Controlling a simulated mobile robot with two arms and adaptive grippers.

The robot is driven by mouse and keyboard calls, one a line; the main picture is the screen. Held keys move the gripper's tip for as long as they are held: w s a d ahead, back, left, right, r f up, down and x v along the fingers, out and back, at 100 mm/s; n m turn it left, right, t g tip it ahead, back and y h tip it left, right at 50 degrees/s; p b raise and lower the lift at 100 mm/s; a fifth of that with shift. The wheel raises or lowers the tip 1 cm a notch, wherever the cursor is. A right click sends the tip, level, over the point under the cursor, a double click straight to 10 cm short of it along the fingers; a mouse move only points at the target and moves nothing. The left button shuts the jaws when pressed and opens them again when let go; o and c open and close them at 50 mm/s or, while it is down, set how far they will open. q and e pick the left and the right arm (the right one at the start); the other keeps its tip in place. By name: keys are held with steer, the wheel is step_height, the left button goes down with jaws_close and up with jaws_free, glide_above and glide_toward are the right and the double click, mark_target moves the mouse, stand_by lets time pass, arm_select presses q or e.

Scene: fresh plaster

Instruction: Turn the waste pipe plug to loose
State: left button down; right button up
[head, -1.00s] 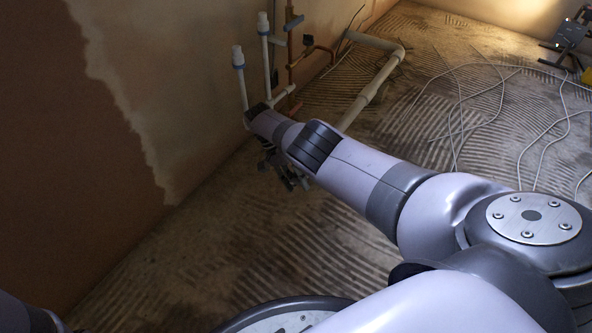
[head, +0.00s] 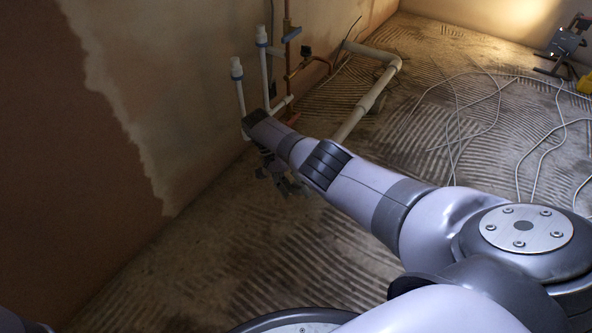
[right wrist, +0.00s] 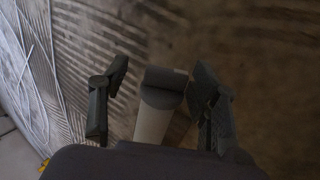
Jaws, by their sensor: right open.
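The beige waste pipe (head: 352,122) runs along the floor by the wall in the head view, and its near end is hidden behind my right arm. In the right wrist view the pipe (right wrist: 153,122) ends in a dark grey plug (right wrist: 164,78). My right gripper (right wrist: 160,98) is open, with one finger on each side of the pipe end and plug. Gaps show on both sides, wider at the left finger. In the head view the right gripper (head: 279,180) is low over the floor, partly hidden by its wrist. My left gripper is out of view.
White capped pipes (head: 237,80) and a copper pipe (head: 288,45) rise along the wall beyond my right wrist. Loose pale cables (head: 455,130) lie on the ridged floor at the right. A work lamp (head: 567,42) stands far right. The floor left of the gripper is clear.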

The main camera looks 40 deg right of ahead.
mark_target(297, 190)
steer(key=r, duration=0.5)
steer(key=shift+w+d, duration=0.1)
steer(key=shift+d, duration=0.1)
steer(key=shift+s+r, duration=0.25)
steer(key=shift+r, duration=0.4)
steer(key=shift+w+r, duration=0.1)
steer(key=shift+r, duration=0.4)
steer(key=shift+a+r, duration=0.1)
steer(key=shift+r, duration=0.5)
